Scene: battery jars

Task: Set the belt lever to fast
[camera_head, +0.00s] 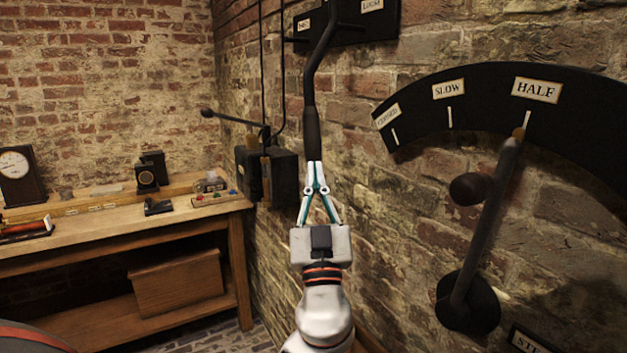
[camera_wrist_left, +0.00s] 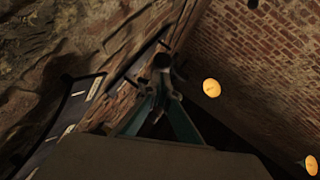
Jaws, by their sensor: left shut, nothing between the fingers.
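The belt lever (camera_head: 310,90) is a dark bent rod hanging from a black plate (camera_head: 350,24) high on the brick wall. A label reading LOOSE (camera_head: 371,5) is at the plate's right; the label at its left (camera_head: 303,24) is too small to read surely. The lever's rod crosses the plate between the labels. Its thick dark handgrip (camera_head: 312,135) points down. My left gripper (camera_head: 315,167) is shut and empty, pointing up at the grip's lower end; I cannot tell whether they touch. The wrist view shows its fingers (camera_wrist_left: 160,105) close together. My right gripper is not in view.
A black arc plate (camera_head: 500,85) marked SLOW and HALF, with its lever (camera_head: 485,220), is on the wall at right. A black switch box (camera_head: 270,175) with a side handle is on the wall left of my gripper. A wooden bench (camera_head: 120,230) stands at left.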

